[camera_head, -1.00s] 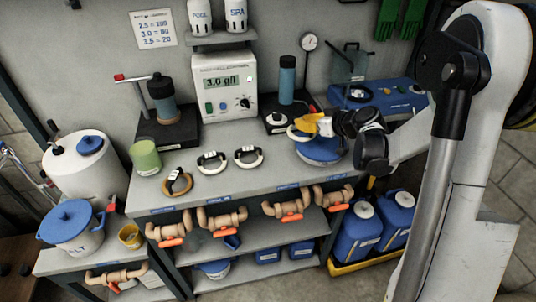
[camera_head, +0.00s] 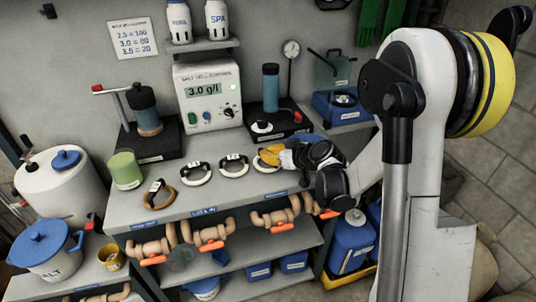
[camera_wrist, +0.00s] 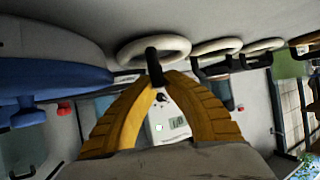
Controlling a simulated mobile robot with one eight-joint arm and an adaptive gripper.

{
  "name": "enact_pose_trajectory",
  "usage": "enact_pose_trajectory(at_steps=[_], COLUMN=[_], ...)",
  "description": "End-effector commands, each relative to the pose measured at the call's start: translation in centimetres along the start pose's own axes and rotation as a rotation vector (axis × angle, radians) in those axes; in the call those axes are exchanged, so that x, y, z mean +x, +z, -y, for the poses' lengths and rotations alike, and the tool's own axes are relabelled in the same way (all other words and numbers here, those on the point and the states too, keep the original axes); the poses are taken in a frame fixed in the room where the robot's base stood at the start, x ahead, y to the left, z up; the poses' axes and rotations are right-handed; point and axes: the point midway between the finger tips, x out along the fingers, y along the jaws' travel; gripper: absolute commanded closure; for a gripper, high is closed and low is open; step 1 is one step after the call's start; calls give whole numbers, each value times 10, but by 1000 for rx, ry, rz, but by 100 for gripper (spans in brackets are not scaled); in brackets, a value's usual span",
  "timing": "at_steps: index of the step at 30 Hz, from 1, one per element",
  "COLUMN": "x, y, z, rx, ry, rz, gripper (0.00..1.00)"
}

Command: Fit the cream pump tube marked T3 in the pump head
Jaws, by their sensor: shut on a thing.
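My gripper (camera_head: 276,156) is low over the front right of the bench, with its yellow fingers closed. In the wrist view, its tips (camera_wrist: 158,82) meet on the black clip of a cream tube ring (camera_wrist: 130,52). In the head view this cream ring (camera_head: 264,163) is partly hidden by the fingers. I cannot read its mark, nor tell whether it touches the bench. Two more cream rings, a middle one (camera_head: 233,172) and a left one (camera_head: 196,181), lie on the bench to its left. A blue unit with a raised clear cover (camera_head: 340,70), perhaps the pump head, stands behind right.
A brown ring (camera_head: 158,206) and a green cup (camera_head: 125,170) are at the bench's left. The 3.0 g/l meter (camera_head: 207,93) and a black stand with a blue cylinder (camera_head: 271,88) stand behind. A blue round object (camera_wrist: 50,78) is close beside my fingers.

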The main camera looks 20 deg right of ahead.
Motion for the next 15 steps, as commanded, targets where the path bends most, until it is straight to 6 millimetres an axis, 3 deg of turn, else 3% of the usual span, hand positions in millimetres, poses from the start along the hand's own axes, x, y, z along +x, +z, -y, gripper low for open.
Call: enact_pose_trajectory(at_steps=[3,4,5,15], x=[2,2,1,0], y=[4,3,3,1], z=[0,0,0,0], rx=[0,0,0,0], ry=[0,0,0,0], rz=[0,0,0,0], gripper=[100,81,72,71])
